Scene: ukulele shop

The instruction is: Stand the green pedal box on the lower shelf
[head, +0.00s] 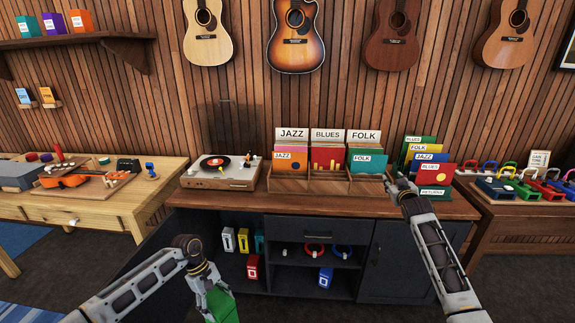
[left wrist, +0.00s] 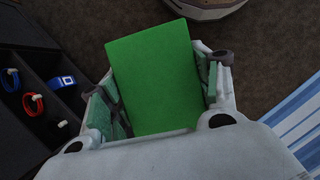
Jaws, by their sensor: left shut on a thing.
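The green pedal box (head: 222,306) is in my left gripper (head: 212,290), in front of the cabinet and low at the bottom of the head view. In the left wrist view the green box (left wrist: 152,78) shows a plain broad face between the two fingers of the left gripper (left wrist: 165,95). The lower shelf (head: 295,283) of the dark cabinet is open at the front and holds a blue box with a white label (head: 325,278). My right gripper (head: 402,186) is above the counter by the record bins, apparently empty; its fingers are too small to judge.
Above the lower shelf are coiled cables (head: 342,251) and a drawer (head: 313,235). The open bay to the left holds white, yellow and teal boxes and a red box (head: 253,267). A closed cabinet door (head: 390,262) is to the right. Floor in front is clear.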

